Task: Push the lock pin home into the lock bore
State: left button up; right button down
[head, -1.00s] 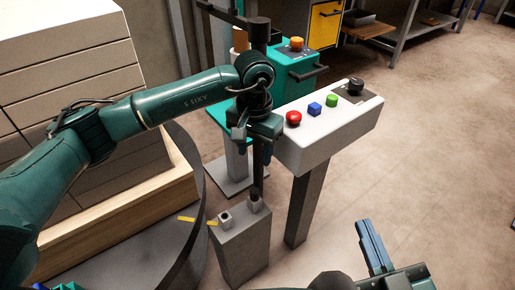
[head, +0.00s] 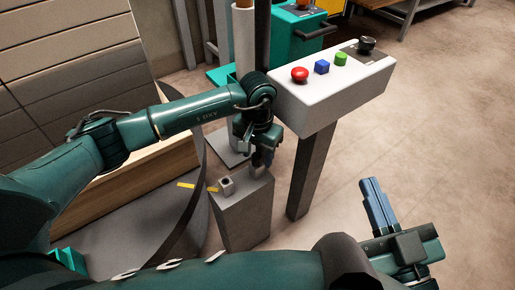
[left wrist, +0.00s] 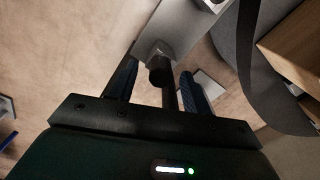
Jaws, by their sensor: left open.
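The grey pedestal (head: 243,215) carries two small fittings on its top. One is a light block with a dark opening (head: 227,186), which I take to be the lock bore. The other fitting (head: 258,171) is mostly hidden under my left gripper (head: 262,157). In the left wrist view, a dark round pin end (left wrist: 160,70) stands on the pedestal (left wrist: 183,28), in line between the open fingers of my left gripper (left wrist: 158,88). I see no clear contact with it. My right gripper (head: 379,205) is at lower right, away from the pedestal; its finger gap is unclear.
A white control box (head: 335,88) with red, blue and green buttons stands on a post close right of my left gripper. A round dark platform (head: 150,235) with stacked boxes lies left. The floor to the right is clear.

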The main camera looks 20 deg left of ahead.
aim_at(258, 154)
pick_arm(q)
jog(key=c, duration=1)
jog(key=o, duration=0.3)
grip_shut()
jog(key=shift+r+p, duration=1.65)
jog(key=shift+r, duration=1.15)
jog(key=shift+r, duration=0.1)
